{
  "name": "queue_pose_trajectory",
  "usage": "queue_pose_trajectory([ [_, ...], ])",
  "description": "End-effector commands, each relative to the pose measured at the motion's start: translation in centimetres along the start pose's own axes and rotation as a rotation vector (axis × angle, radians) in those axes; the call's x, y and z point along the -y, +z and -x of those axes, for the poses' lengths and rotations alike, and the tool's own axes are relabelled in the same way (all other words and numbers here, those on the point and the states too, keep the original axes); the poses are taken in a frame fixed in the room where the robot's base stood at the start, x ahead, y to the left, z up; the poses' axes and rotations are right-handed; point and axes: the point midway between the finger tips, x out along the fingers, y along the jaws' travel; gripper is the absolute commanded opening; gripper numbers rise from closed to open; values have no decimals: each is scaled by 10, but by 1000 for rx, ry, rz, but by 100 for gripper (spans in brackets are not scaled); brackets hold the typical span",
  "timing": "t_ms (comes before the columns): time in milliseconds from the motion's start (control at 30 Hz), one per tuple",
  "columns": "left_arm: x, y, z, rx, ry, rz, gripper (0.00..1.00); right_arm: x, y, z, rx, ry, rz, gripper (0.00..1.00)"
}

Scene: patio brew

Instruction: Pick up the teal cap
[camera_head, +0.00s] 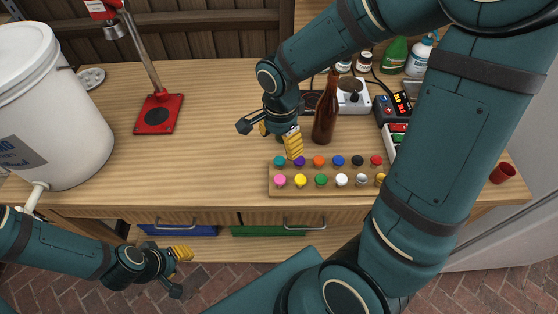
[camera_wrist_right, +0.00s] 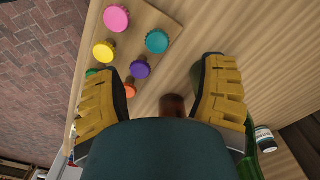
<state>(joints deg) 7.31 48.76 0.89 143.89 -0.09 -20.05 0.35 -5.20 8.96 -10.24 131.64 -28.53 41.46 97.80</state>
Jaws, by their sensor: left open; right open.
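The teal cap (camera_head: 280,161) sits at the back left corner of a wooden board (camera_head: 326,194) holding two rows of coloured caps. In the right wrist view the teal cap (camera_wrist_right: 157,41) lies beyond and between the finger ends, apart from both. My right gripper (camera_head: 280,142) is open and empty, just behind the board's left end; its yellow fingers also show in the wrist view (camera_wrist_right: 160,78). My left gripper (camera_head: 180,268) is open and empty, low in front of the counter drawers.
A brown bottle (camera_head: 326,112) stands close right of my right gripper. Purple (camera_wrist_right: 140,67) and pink (camera_wrist_right: 116,18) caps neighbour the teal one. A red-based capper (camera_head: 158,114) and white bucket (camera_head: 50,120) stand left. The counter between capper and board is clear.

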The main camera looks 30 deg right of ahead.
Motion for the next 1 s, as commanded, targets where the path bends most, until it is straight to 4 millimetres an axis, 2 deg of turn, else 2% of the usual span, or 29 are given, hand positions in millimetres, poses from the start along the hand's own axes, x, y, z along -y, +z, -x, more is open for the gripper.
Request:
queue_pose_trajectory([
  [167,1,1,-3,3,0,-1,44,-1,0,-11,0,1,1,71],
  [533,6,1,-15,-1,0,-2,44,-3,5,-57,1,1,1,71],
  [1000,6,0,-16,-2,0,-2,44,-2,5,-60,1,-1,1,71],
])
